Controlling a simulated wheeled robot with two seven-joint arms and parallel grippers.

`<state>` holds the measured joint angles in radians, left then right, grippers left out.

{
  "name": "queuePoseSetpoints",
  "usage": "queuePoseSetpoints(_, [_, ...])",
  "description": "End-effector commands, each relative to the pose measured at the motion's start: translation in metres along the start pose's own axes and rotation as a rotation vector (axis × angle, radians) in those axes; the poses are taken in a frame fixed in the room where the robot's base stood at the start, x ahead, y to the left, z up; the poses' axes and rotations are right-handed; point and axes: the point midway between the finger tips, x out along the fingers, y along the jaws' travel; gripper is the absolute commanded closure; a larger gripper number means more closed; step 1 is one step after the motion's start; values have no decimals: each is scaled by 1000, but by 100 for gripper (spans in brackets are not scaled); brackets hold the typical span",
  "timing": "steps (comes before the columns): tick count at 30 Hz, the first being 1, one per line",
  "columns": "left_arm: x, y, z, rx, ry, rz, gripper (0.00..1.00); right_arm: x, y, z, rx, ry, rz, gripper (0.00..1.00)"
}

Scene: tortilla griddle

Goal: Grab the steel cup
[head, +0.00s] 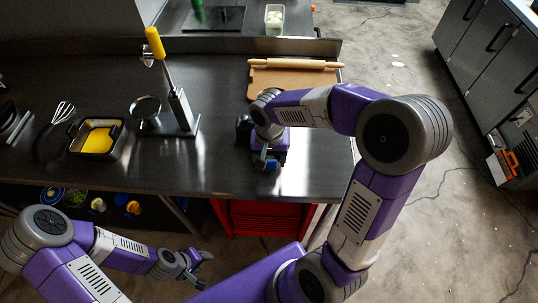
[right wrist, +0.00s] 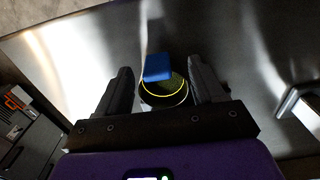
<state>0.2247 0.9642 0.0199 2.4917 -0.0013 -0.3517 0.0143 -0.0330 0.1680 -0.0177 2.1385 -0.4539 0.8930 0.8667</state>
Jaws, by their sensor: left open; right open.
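A round, dark-walled cup (right wrist: 172,99) with a thin yellow ring shows in the right wrist view, between the fingers of my right gripper (right wrist: 160,66). A blue block-shaped piece (right wrist: 158,67) covers its upper edge; I cannot tell whether it is part of the cup. The fingers stand apart on both sides, with no clear contact. In the head view my right gripper (head: 265,163) is over the counter near its front edge and hides most of the cup, with a blue bit (head: 271,165) showing. My left gripper (head: 191,270) is open and empty, in front of the counter.
A rolling pin (head: 295,64) lies on a board (head: 290,80) behind my right arm. A red unit (head: 265,217) is below.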

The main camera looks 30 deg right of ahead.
Motion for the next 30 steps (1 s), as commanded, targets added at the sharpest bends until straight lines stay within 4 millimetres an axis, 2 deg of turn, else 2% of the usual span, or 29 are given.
queuePoseSetpoints(9, [14, -5, -1, 0, 1, 0, 46, 48, 6, -1, -1, -5, 2, 32])
queuePoseSetpoints(12, [16, -6, -1, 0, 1, 0, 46, 57, 6, -1, -1, -3, 1, 32])
queuePoseSetpoints(21, [15, -6, -1, 0, 1, 0, 46, 59, 5, -1, -2, -1, -1, 33])
queuePoseSetpoints(30, [15, -6, -1, 0, 1, 0, 46, 59, 5, -1, -2, -1, -1, 79])
